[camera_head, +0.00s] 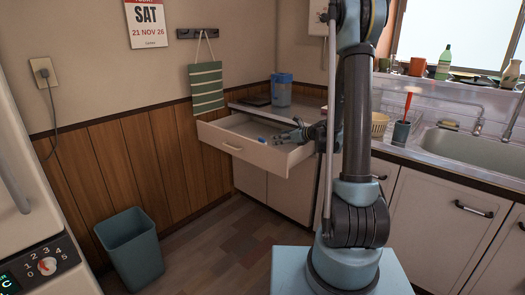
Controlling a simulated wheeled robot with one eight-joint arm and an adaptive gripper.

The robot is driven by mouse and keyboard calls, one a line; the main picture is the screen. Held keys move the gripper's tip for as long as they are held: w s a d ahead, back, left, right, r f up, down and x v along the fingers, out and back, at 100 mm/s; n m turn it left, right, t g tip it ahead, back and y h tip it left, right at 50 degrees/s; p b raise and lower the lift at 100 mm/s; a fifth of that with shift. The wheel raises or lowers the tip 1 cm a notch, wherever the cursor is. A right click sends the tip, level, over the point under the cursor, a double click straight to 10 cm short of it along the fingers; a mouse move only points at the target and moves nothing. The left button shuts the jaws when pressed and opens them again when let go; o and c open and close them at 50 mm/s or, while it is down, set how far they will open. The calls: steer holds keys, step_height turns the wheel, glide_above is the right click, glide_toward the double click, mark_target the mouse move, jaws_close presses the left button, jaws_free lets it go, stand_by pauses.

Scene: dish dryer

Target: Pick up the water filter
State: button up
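A blue, jug-like container (281,92) with a darker blue top stands upright on the counter in the back corner. It looks like the water filter, though it is too small to be sure. My gripper (287,131) is over the right part of an open drawer (240,148), below and in front of the container and apart from it. Its fingers look spread, with nothing seen between them. My arm hides part of the counter to the right.
A small blue item (262,140) lies in the drawer. A dark flat object (256,100) is on the counter left of the container. A striped towel (206,87) hangs on the wall. A bin (131,250) stands on the floor. The sink (480,149) is at right.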

mark_target(262, 141)
steer(key=x, duration=1.4)
steer(key=c, duration=1.2)
